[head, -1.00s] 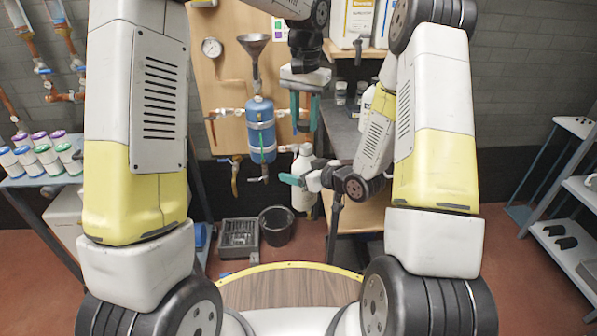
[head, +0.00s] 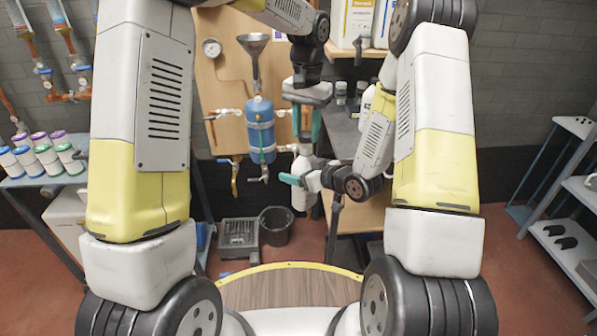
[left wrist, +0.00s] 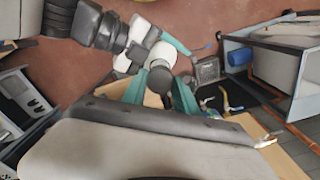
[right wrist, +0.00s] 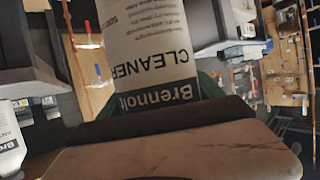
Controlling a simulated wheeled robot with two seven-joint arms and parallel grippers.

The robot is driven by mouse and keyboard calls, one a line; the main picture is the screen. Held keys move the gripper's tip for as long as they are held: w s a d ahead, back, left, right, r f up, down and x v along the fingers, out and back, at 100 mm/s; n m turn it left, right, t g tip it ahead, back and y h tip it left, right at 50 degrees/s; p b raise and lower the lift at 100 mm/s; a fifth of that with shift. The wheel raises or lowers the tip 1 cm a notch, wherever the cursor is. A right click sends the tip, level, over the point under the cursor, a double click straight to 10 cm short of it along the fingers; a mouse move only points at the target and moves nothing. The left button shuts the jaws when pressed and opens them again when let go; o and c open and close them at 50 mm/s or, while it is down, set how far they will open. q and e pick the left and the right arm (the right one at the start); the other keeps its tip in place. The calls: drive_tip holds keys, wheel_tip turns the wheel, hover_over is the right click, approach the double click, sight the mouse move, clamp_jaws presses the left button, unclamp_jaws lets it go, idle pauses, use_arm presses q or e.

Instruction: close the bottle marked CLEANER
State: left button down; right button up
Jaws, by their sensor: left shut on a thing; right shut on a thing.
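My right gripper (head: 305,180) is shut around the bottle's body from the right. My left gripper (head: 305,138) points down right above the bottle's neck. Its green fingers are shut on a dark round cap (left wrist: 160,78), which shows between them in the left wrist view. The cap is over the bottle's top; whether it touches the mouth or is threaded is hidden by the fingers.
A blue tank (head: 261,130) with a funnel and pipes hangs on the wooden board just left of the bottle. A dark workbench (head: 344,132) with jars stands to the right. A black bin (head: 275,226) and a grey crate (head: 238,238) are on the floor below.

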use_arm(q)
drive_tip(key=shift+f, duration=0.2)
idle(0.6)
drive_tip(key=shift+f, duration=0.8)
drive_tip(key=shift+f, duration=0.55)
